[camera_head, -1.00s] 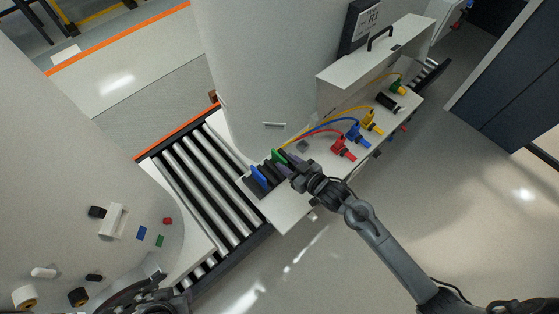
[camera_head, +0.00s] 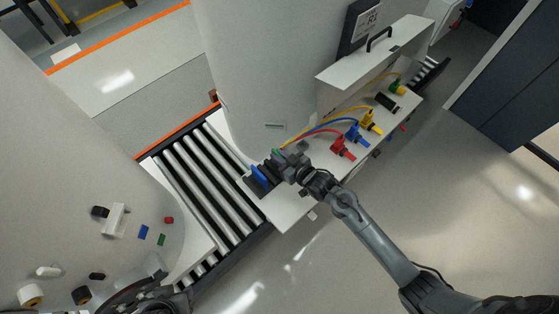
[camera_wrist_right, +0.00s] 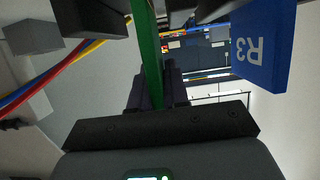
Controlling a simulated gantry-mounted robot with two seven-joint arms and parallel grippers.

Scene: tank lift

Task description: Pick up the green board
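The green board (camera_wrist_right: 150,50) stands on edge in the right wrist view, reaching in between the two dark fingers of my right gripper (camera_wrist_right: 157,85). The fingers sit close on both sides of it; whether they press on it I cannot tell. In the head view my right gripper (camera_head: 282,163) is over the dark rack on the white bench and covers most of the green board, leaving a small green sliver (camera_head: 276,151). My left gripper is not clearly visible; dark parts of my left arm show at the lower left.
A blue board (camera_head: 261,174) stands beside the gripper; it is marked R3 in the right wrist view (camera_wrist_right: 262,45). Red (camera_head: 343,146), blue (camera_head: 354,132) and yellow (camera_head: 370,121) plugs with cables are nearby. A roller conveyor (camera_head: 205,185) lies left of the bench.

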